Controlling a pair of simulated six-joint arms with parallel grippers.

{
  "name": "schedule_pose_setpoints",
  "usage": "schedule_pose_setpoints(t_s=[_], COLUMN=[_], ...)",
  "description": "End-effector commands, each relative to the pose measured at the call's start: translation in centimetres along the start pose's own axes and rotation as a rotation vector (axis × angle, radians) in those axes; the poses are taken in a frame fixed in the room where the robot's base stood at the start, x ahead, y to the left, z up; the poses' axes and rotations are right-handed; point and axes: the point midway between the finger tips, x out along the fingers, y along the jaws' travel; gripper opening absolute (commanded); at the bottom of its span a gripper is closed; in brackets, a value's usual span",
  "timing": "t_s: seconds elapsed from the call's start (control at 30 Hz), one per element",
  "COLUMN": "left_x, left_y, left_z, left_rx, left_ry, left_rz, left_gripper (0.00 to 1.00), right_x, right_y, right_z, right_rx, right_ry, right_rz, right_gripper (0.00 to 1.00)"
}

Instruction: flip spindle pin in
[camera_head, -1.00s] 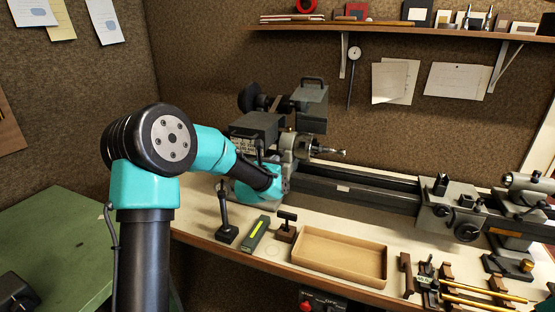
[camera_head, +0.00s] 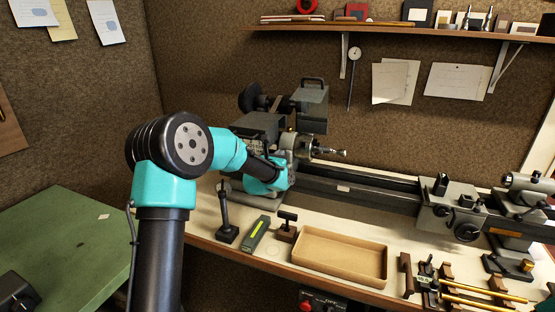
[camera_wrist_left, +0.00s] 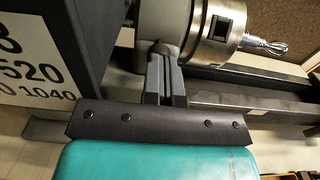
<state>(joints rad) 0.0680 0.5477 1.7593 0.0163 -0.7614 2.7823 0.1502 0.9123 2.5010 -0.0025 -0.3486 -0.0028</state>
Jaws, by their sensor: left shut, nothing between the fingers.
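The lathe headstock (camera_head: 258,124) stands on the bench at the centre of the head view. Its chuck (camera_head: 303,146) holds a shiny metal piece (camera_head: 330,151) pointing right. In the left wrist view the chuck (camera_wrist_left: 222,28) has a dark square recess, and the shiny piece (camera_wrist_left: 265,46) sticks out to its right. My left gripper (camera_wrist_left: 161,55) is shut and empty, its fingertips at the grey headstock housing just left of the chuck. In the head view its fingers are hidden against the headstock. I cannot make out the spindle pin. My right gripper is not in view.
The lathe bed (camera_head: 360,190) runs right to the carriage (camera_head: 450,208). Brass rods (camera_head: 485,302) lie at the front right.

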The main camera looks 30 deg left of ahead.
Motion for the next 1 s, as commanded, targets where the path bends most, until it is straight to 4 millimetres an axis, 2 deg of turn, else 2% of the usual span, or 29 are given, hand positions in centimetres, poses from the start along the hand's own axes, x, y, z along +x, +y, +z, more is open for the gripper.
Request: schedule_pose_setpoints(t_s=[0.27, 0.47, 0.7, 1.0], left_x=[0.2, -0.6, -3.7, -9.3], left_y=[0.2, -0.2, -1.5, -1.3], left_z=[0.3, 0.3, 0.2, 0.1], left_rx=[0.003, 0.003, 0.001, 0.001], left_ry=[-0.007, -0.007, -0.003, 0.000], left_rz=[0.001, -0.004, -0.020, -0.019], left_gripper=[0.00, 0.00, 0.00, 0.00], right_x=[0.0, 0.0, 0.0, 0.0], right_y=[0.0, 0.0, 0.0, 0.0], right_z=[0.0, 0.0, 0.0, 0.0], right_rx=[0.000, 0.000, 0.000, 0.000], right_ry=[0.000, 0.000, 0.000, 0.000], right_rz=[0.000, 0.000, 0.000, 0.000], right_gripper=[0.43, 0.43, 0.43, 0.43])
